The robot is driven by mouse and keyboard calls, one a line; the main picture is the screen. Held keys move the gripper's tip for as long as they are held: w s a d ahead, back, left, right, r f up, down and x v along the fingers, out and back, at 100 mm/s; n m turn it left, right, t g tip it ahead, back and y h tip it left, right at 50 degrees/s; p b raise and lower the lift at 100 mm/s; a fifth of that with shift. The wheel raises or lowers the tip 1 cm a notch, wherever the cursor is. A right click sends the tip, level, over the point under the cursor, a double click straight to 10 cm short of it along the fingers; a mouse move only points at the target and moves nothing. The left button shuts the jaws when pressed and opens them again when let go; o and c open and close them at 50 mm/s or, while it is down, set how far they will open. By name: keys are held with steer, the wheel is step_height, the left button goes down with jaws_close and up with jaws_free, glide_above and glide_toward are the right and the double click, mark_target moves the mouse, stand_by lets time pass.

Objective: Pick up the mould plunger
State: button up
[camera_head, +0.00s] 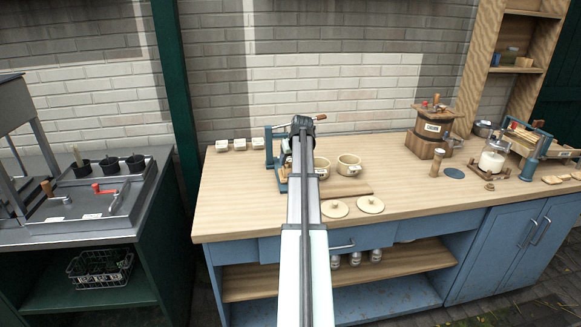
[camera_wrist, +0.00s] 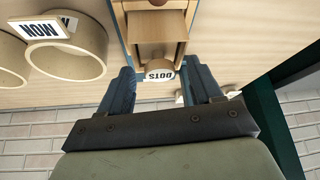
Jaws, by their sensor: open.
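A wooden piece with a round knob (camera_wrist: 159,66) sits in a blue-edged wooden frame in the wrist view; it looks like the mould plunger, but I cannot be sure. My gripper (camera_wrist: 158,72) is open, with its two dark fingers on either side of the knob and visible gaps between. My arm hides most of that stand and the wooden piece there.
Two labelled round pots (camera_head: 349,166) stand just right of my arm, with two lids (camera_head: 370,204) in front. Small white blocks (camera_head: 240,145) line the back left. A wooden press (camera_head: 433,125) and a glass jar (camera_head: 491,160) stand farther right. The counter's front left is clear.

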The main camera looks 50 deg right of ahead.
steer(key=c, duration=1.1)
